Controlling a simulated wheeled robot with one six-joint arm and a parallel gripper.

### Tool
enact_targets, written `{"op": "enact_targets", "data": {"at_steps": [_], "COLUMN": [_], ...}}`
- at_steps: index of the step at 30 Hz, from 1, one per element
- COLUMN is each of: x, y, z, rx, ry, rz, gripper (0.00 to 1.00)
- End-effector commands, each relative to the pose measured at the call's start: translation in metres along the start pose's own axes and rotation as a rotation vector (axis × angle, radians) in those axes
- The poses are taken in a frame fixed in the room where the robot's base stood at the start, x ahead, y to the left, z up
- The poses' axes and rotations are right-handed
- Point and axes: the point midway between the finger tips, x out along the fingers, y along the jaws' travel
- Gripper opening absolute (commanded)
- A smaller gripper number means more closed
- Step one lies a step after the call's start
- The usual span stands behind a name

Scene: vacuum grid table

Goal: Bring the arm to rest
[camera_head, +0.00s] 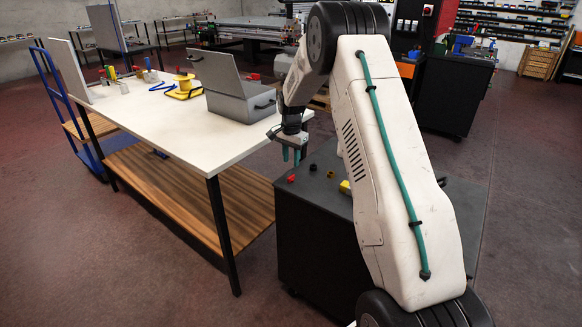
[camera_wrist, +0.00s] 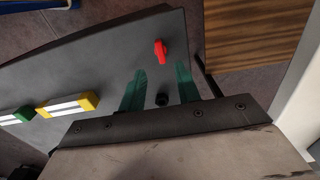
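My gripper (camera_head: 291,154) hangs with its fingers pointing down above the left end of a dark cabinet top (camera_head: 318,208). In the wrist view the two green fingertips of my gripper (camera_wrist: 160,86) stand apart, with nothing between them that I can see held. Below lie a red piece (camera_wrist: 160,51), also in the head view (camera_head: 291,179), and a small black round piece (camera_wrist: 162,99). My arm reaches across the head view and hides part of the cabinet top.
A yellow block (camera_wrist: 68,104) and a green block (camera_wrist: 17,116) lie on the cabinet top. A white-topped table (camera_head: 150,120) stands left, carrying a grey case (camera_head: 238,104) and a yellow item (camera_head: 184,88). Open floor lies at the right.

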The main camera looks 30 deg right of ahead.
Motion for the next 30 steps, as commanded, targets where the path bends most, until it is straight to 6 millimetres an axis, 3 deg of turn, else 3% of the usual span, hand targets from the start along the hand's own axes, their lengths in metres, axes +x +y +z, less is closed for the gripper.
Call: {"op": "enact_targets", "data": {"at_steps": [22, 26, 30], "x": [-0.006, 0.010, -0.018], "y": [0.002, 0.029, 0.063], "z": [0.001, 0.022, 0.060], "rx": [-0.056, -0.183, -0.343], "ry": [-0.006, -0.071, -0.124], "rz": [0.008, 0.074, 0.114], "gripper": [0.33, 0.33, 0.33]}}
